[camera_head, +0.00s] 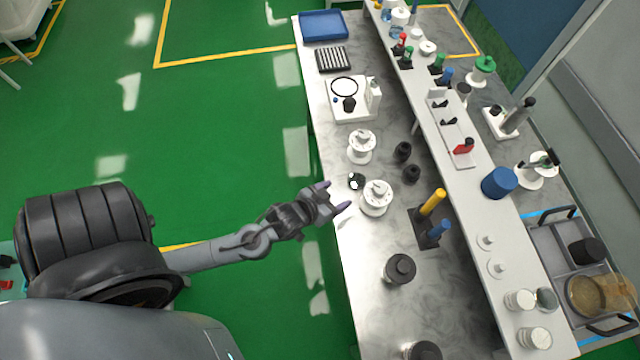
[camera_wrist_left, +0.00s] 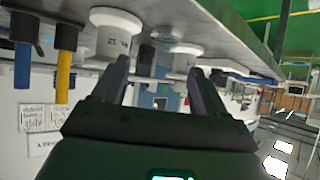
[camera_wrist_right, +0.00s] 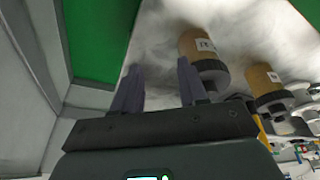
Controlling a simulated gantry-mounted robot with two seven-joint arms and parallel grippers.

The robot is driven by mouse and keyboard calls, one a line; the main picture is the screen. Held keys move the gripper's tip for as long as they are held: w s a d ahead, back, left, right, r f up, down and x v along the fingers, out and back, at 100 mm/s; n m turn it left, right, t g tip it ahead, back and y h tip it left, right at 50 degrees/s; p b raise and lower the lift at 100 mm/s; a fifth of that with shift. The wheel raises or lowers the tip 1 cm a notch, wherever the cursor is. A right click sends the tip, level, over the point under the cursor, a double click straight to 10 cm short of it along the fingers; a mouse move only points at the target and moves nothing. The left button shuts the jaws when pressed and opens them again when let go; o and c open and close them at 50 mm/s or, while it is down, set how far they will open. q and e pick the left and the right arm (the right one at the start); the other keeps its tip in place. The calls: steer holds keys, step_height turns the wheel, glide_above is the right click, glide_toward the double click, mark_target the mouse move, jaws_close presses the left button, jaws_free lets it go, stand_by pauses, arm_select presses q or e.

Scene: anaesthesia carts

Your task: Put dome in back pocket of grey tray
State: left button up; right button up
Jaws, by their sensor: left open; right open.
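A small shiny, dark, glassy thing (camera_head: 356,181), which may be the dome, sits on the metal bench between two white flanged pieces. My left gripper (camera_head: 335,196) is open and empty at the bench's left edge, just left of it and apart from it. In the left wrist view its fingers (camera_wrist_left: 157,66) are spread near white pieces. The grey tray (camera_head: 549,245) stands at the far right, with handles at its ends and several compartments. My right gripper (camera_wrist_right: 158,72) is open and empty.
White flanged pieces (camera_head: 376,197) and (camera_head: 361,146) flank the glassy thing. A raised white shelf (camera_head: 470,185) with small parts runs between bench and grey tray. Yellow and blue-handled tools (camera_head: 433,202) stand on the bench. Two amber jars (camera_wrist_right: 196,48) and (camera_wrist_right: 262,80) stand near my right gripper.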

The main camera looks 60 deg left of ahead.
arm_select(q)
steer(key=s+d+r+m+g+h, duration=0.1)
steer(key=s+d+g, duration=0.3)
steer(key=s+d, duration=0.1)
steer(key=shift+s+r+m+h, duration=0.3)
steer(key=shift+s+m, duration=0.05)
steer(key=shift+m, duration=0.05)
steer(key=o, duration=0.3)
steer(key=s+g, duration=0.1)
steer(key=s, duration=0.1)
steer(key=s+d+r+m+g, duration=0.1)
steer(key=s, duration=0.1)
steer(key=s+r+g, duration=0.1)
steer(key=s, duration=0.1)
steer(key=shift+d+r+m+g, duration=0.25)
steer(key=shift+m+g, duration=0.05)
steer(key=shift+m, duration=0.1)
steer(key=shift+o, duration=0.2)
steer(key=shift+w, duration=0.1)
